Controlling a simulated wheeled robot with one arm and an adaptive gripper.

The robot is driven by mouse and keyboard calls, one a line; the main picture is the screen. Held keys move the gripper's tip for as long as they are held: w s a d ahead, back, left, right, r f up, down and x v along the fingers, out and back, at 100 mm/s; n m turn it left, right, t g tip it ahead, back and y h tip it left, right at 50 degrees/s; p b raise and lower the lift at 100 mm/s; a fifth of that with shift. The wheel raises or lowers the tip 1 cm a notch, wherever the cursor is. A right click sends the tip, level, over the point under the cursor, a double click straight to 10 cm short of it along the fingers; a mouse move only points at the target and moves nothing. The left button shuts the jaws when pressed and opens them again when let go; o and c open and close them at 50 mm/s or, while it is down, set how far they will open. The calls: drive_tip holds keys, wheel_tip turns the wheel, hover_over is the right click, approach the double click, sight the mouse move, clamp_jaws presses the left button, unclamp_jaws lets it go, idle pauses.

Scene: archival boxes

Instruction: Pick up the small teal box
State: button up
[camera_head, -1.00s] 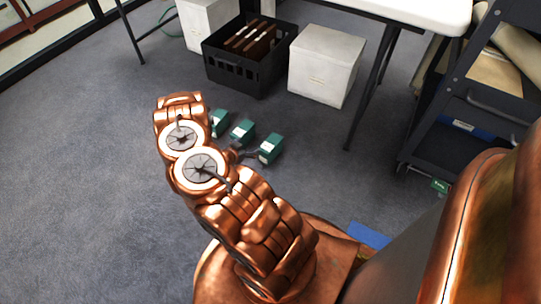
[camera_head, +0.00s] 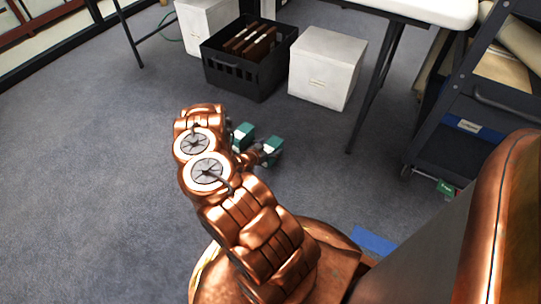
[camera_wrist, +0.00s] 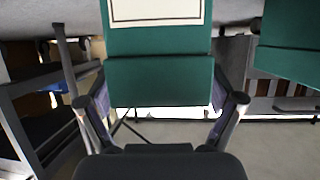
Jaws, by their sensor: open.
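Two small teal boxes show on the floor in the head view: a left one (camera_head: 243,135) and a right one (camera_head: 272,149). My gripper (camera_head: 262,153), partly hidden by my arm, is close to the right one. In the wrist view, a teal box (camera_wrist: 160,80) with a cream label fills the top middle. My open gripper (camera_wrist: 165,105) has one finger at each side of its lower part; I cannot tell whether they touch it. Another teal box (camera_wrist: 290,40) is at the upper right edge there.
A black crate (camera_head: 245,75) with brown folders and two white boxes, one at right (camera_head: 326,70), stand behind, near a white table (camera_head: 420,8). A dark cart (camera_head: 465,90) is on the right. Floor on the left is clear.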

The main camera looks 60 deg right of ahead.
drive_tip(key=shift+d+f, duration=0.2)
drive_tip(key=shift+d, duration=0.25)
drive_tip(key=shift+c, duration=0.3)
drive_tip(key=shift+r, duration=0.1)
drive_tip(key=c, duration=1.4)
drive_tip(key=shift+c, duration=0.3)
drive_tip(key=shift+r, duration=0.1)
drive_tip(key=shift+r, duration=0.25)
wheel_tip(320, 180, up, 4)
drive_tip(key=p, duration=0.2)
drive_tip(key=shift+f+p, duration=0.2)
drive_tip(key=shift+p, duration=0.2)
drive_tip(key=s+a+p, duration=0.1)
drive_tip(key=s+a, duration=0.1)
drive_tip(key=a, duration=0.5)
drive_tip(key=s+a+p, duration=0.2)
drive_tip(key=s+a, duration=0.1)
drive_tip(key=a, duration=0.5)
drive_tip(key=shift+a+r, duration=0.15)
drive_tip(key=shift+r, duration=0.2)
